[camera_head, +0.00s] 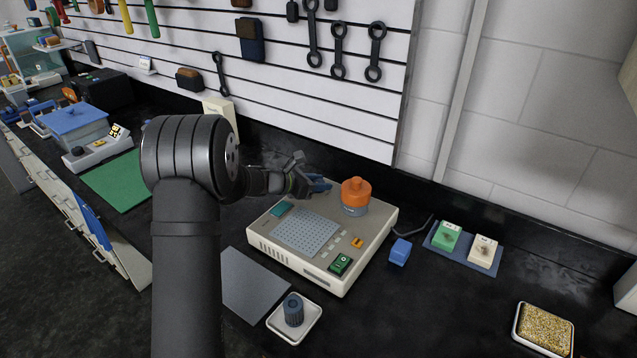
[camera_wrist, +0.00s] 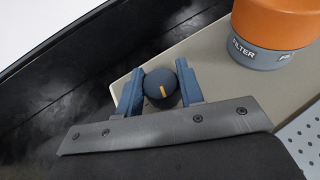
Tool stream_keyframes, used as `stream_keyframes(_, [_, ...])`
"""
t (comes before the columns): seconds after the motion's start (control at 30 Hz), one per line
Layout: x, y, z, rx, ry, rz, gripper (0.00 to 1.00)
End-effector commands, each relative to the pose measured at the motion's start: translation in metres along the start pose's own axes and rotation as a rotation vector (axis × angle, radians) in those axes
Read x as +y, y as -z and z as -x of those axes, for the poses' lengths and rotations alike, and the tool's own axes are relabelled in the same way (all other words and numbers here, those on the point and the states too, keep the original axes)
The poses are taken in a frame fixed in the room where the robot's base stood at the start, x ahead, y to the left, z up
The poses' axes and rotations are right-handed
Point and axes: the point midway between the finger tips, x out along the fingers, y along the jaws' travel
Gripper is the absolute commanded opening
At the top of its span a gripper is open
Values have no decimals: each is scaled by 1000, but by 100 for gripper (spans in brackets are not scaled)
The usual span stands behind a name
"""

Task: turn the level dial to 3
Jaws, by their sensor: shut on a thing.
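The level dial (camera_wrist: 154,80) is a dark round knob with a short yellow mark on its face, at the corner of the beige device (camera_head: 373,238). In the wrist view my gripper (camera_wrist: 160,84) has one blue finger on each side of the knob and is shut on it. The yellow mark runs nearly up and down in that picture. No scale numbers are readable around the knob. In the head view my gripper (camera_head: 316,185) is at the device's back edge, and the dial is hidden there behind my gripper.
An orange-topped filter canister (camera_head: 356,190) stands on the device close to the dial; it also shows in the wrist view (camera_wrist: 275,25). The device bears a perforated plate (camera_head: 306,232) and a green switch (camera_head: 340,263). The wall panel (camera_head: 300,105) rises behind. A blue block (camera_head: 400,252) lies to the right.

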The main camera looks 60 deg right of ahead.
Motion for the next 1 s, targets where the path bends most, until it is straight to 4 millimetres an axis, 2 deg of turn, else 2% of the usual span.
stream_keyframes(0.37, [2,0,0,-1,162,-68,12])
stream_keyframes(1.0, [1,1,-1,0,691,-287,12])
